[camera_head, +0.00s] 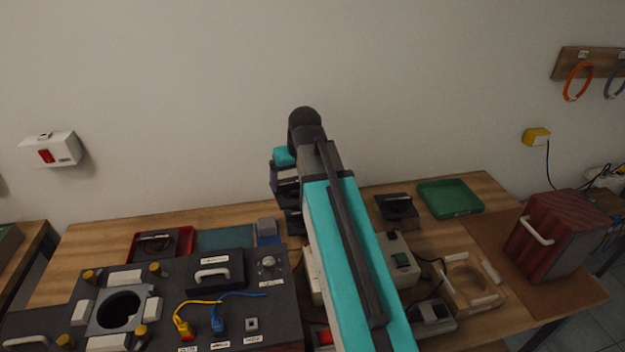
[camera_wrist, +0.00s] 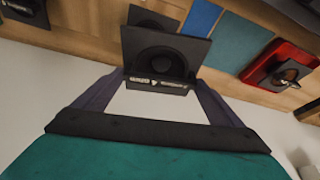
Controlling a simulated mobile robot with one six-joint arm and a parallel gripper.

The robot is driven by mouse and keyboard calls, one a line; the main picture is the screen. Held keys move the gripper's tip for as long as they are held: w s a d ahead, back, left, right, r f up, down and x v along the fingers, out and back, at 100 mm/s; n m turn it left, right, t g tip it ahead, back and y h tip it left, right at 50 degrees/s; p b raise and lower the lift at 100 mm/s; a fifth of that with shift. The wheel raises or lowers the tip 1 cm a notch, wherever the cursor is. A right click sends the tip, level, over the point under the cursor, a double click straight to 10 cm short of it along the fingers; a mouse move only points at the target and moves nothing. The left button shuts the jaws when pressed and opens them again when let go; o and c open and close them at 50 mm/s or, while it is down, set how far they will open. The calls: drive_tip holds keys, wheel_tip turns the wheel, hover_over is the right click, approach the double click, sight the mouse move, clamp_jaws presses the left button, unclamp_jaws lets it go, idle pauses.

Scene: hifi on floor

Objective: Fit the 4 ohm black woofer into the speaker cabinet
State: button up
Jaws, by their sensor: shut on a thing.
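My gripper (camera_wrist: 160,77) is shut on a black woofer (camera_wrist: 165,50), a square plate with a round cone; the label on its near edge is too small to read. In the head view my gripper (camera_head: 289,200) is raised over the back of the bench, left of my arm, and partly hidden. A dark panel with a round opening (camera_head: 120,307), at the front left, looks like the speaker cabinet's mouth. Yellow knobs and pale blocks surround the opening, which looks empty. The woofer is well away from it.
A red tray (camera_head: 187,243) holds a black part. Beside it lie a teal mat (camera_head: 222,238) and a blue pad (camera_wrist: 200,17). A green tray (camera_head: 450,198) and a reddish wooden box (camera_head: 565,235) stand right.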

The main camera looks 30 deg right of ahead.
drive_tip(key=s+a+r, duration=0.1)
drive_tip(key=a+r, duration=0.1)
drive_tip(key=a, duration=0.5)
drive_tip(key=s+a+r+n, duration=0.1)
drive_tip(key=s+a, duration=0.1)
drive_tip(key=a, duration=0.4)
drive_tip(key=shift+a+r+b, duration=0.35)
drive_tip(key=shift+b, duration=0.1)
